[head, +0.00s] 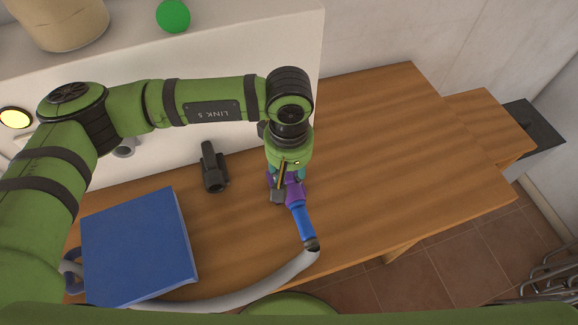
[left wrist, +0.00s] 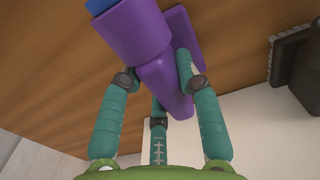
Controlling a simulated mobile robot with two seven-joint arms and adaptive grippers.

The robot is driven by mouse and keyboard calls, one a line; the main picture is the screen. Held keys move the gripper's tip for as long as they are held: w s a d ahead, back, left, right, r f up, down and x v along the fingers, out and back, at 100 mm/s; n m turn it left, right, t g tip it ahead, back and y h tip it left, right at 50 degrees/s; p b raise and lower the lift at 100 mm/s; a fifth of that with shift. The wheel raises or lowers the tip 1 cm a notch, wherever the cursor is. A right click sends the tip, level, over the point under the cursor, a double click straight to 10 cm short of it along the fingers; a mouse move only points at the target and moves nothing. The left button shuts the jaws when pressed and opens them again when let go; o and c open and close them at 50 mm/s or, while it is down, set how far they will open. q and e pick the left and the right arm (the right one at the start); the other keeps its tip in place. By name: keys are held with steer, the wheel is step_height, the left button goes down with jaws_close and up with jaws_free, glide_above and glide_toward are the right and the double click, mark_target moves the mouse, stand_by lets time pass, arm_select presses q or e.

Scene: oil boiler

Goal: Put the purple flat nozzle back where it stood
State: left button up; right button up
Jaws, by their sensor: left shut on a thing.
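The purple flat nozzle (head: 295,193) is in my left gripper (head: 285,182), over the wooden table. A blue tube (head: 303,222) joins its lower end, followed by a black collar and a grey hose (head: 285,277). In the left wrist view the purple nozzle (left wrist: 141,40) lies between the teal fingers of my left gripper (left wrist: 158,85), with the flat end between them and the blue part at the top edge. I cannot tell whether the nozzle touches the table. My right gripper is not in view.
A black nozzle-like part (head: 213,168) stands left of my gripper, near the white wall block. A blue box (head: 138,246) lies on the wooden table (head: 400,150) at front left. The table's right part is clear. A green ball (head: 173,16) sits on the white ledge.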

arm_select(q)
steer(key=shift+f+b, duration=0.25)
steer(key=shift+b, duration=0.15)
steer(key=o, duration=1.1)
steer(key=shift+r, duration=0.15)
steer(key=shift+r+p, duration=0.15)
steer(key=shift+p, duration=0.3)
step_height(320, 180, up, 10)
steer(key=b, duration=0.4)
steer(key=shift+r, duration=0.95)
